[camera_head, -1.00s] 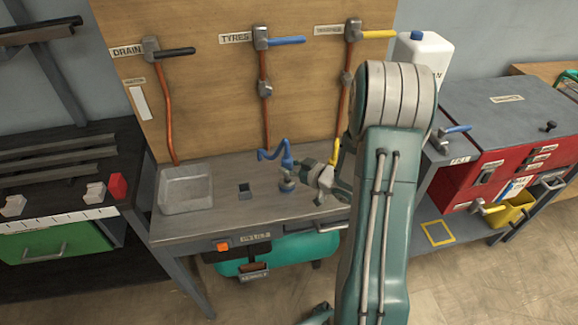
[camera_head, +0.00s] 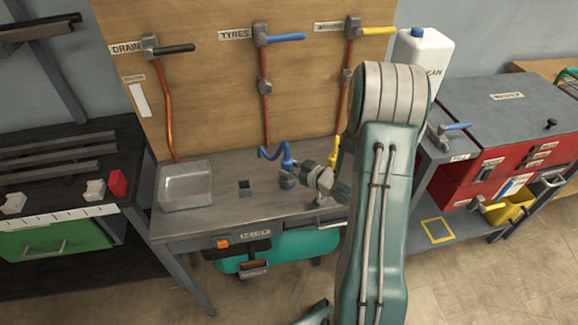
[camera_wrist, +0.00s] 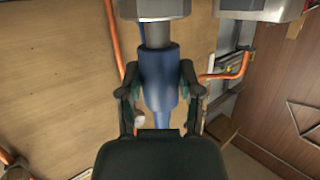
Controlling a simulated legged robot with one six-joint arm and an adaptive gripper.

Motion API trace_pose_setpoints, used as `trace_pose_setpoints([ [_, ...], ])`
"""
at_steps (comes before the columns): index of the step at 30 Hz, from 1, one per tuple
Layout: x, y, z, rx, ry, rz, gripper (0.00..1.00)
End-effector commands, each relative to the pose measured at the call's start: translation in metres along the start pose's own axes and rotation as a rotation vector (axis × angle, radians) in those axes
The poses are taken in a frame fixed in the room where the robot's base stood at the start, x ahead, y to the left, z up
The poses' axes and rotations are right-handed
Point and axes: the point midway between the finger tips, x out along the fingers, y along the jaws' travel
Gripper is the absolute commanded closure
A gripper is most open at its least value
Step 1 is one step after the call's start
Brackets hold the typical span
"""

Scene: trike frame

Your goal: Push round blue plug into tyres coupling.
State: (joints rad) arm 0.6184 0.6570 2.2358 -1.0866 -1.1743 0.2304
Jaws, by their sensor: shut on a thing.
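The round blue plug (camera_wrist: 160,80) is between the two fingers of my gripper (camera_wrist: 160,95) in the wrist view. My gripper is shut on it.
A clear tray (camera_head: 186,186) and a small dark square (camera_head: 244,187) are on the bench (camera_head: 215,212). A yellow fitting (camera_head: 333,150) is behind my gripper. DRAIN (camera_head: 152,45) and yellow-handled (camera_head: 354,30) valves flank the TYRES line. A white jug (camera_head: 424,55) stands at right.

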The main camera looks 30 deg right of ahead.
Motion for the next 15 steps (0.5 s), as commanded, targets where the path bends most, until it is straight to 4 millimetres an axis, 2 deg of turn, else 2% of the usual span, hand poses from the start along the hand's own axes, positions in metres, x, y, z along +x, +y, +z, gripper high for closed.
trace_pose_setpoints([
  [5, 0.0011, 0.0002, 0.0036, 0.0, 0.0, 0.0, 1.0],
  [6, 0.0012, 0.0002, 0.0039, -0.001, 0.0, 0.0, 0.5],
  [8, 0.0012, 0.0002, 0.0036, -0.001, 0.001, 0.0, 0.23],
  [9, 0.0011, 0.0002, 0.0037, -0.001, 0.0, 0.0, 0.14],
  [15, 0.0011, 0.0001, 0.0037, -0.001, 0.0, 0.0, 0.14],
])
